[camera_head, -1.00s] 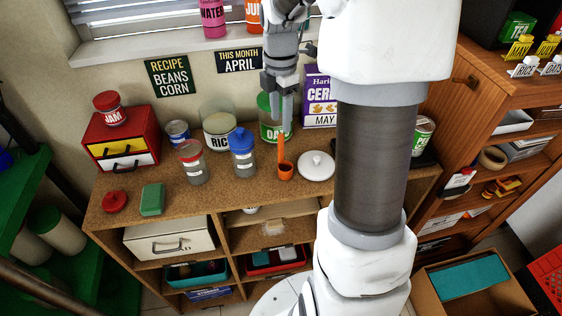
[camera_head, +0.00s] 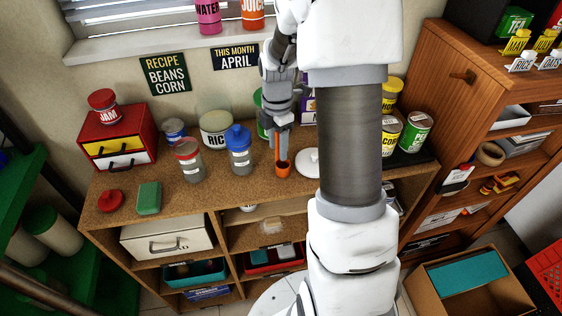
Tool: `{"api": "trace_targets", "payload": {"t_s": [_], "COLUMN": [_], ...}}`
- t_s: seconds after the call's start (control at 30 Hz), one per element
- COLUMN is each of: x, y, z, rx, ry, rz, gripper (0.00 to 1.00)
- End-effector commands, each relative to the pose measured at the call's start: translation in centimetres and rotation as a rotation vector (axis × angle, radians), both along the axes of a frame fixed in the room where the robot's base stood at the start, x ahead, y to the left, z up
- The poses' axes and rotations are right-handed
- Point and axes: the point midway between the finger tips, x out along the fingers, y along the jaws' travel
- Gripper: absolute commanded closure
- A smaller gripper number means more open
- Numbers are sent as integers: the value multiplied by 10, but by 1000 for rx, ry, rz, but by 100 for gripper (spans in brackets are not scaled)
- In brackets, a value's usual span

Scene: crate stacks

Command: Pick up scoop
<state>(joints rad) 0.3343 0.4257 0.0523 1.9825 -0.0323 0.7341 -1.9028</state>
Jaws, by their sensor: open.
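The orange scoop (camera_head: 282,169) is on the cork top of the low shelf unit. Its cup is at the bottom and its handle points up, close to upright. My gripper (camera_head: 281,128) points down over it, with its fingertips at the upper part of the handle. The gripper is open. The fingers partly hide the handle, and I cannot tell whether they touch it.
A blue-lidded jar (camera_head: 240,152) stands left of the scoop and a white lid (camera_head: 309,162) lies to its right. The rice canister (camera_head: 215,129) is behind on the left. A green-lidded container (camera_head: 261,101) is behind my gripper. My arm hides part of the right side.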

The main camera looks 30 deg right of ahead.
Motion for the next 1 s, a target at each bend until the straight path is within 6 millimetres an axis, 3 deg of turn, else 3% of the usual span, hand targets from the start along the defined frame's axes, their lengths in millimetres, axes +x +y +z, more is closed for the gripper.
{"api": "trace_targets", "payload": {"t_s": [0.07, 0.37, 1.0], "x": [0, 0, 0], "y": [0, 0, 0], "z": [0, 0, 1], "rx": [0, 0, 0], "ry": [0, 0, 0], "rz": [0, 0, 0], "gripper": [50, 100, 100]}}
